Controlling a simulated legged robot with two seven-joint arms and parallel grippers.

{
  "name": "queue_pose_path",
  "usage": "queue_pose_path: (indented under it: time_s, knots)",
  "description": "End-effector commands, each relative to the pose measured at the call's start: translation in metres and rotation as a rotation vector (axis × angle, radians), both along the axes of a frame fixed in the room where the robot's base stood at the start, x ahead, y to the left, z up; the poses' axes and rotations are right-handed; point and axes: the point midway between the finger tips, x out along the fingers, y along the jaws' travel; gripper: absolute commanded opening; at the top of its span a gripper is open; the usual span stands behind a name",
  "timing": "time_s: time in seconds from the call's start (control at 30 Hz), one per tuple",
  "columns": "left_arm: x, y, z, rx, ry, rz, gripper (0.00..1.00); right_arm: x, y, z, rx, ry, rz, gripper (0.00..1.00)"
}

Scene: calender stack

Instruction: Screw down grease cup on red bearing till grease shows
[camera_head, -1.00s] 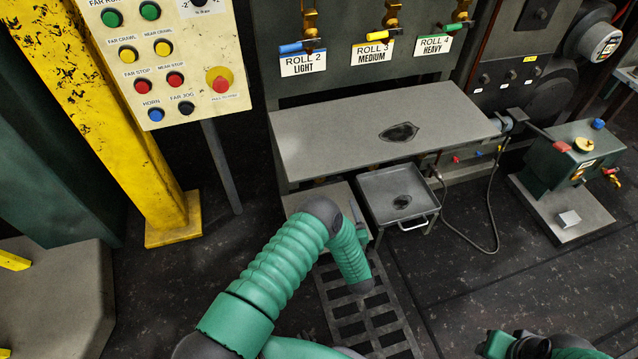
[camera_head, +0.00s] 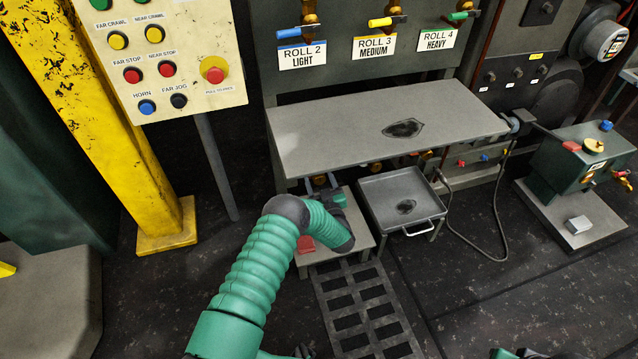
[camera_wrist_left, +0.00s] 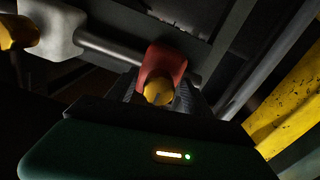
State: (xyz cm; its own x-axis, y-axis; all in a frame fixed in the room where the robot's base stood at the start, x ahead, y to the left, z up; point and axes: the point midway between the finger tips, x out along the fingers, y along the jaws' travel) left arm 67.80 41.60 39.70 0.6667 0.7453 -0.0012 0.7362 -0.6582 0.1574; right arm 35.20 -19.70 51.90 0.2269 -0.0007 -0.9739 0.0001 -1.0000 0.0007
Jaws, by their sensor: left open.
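In the left wrist view a red bearing (camera_wrist_left: 163,62) sits on a grey shaft, with a round yellow-brass grease cup (camera_wrist_left: 158,92) on its near side. My left gripper (camera_wrist_left: 157,104) faces the cup, its dark fingers open on either side. The near edge of the hand hides part of the space around the cup, so I cannot tell whether the fingers touch it. No grease can be made out. In the head view my left arm reaches down beneath the grey table, where the hand is mostly hidden.
In the wrist view a white bearing (camera_wrist_left: 52,28) with another yellow cup (camera_wrist_left: 18,32) stands left. In the head view the grey table (camera_head: 320,125) overhangs the work area. A drip tray (camera_head: 390,190), floor grate (camera_head: 350,310) and red object (camera_head: 305,244) are close by.

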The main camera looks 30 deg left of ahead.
Motion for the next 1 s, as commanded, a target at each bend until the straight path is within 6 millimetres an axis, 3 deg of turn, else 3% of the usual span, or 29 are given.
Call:
queue_pose_path:
  time_s: [0.23, 0.7, 1.0]
  knots:
    - [0.0009, 0.0009, 0.0008, 0.000, 0.000, 0.000, 0.59, 0.0001, 0.0000, 0.0001, 0.000, 0.000, 0.000, 0.36]
    - [0.0006, 0.0007, 0.0004, 0.000, 0.000, 0.000, 0.00, 0.0001, 0.0000, 0.0001, 0.000, 0.000, 0.000, 0.36]
    - [0.0003, 0.0005, 0.0011, 0.023, 0.027, 0.000, 0.00, 0.0001, 0.0000, 0.0028, 0.000, 0.000, 0.000, 0.36]
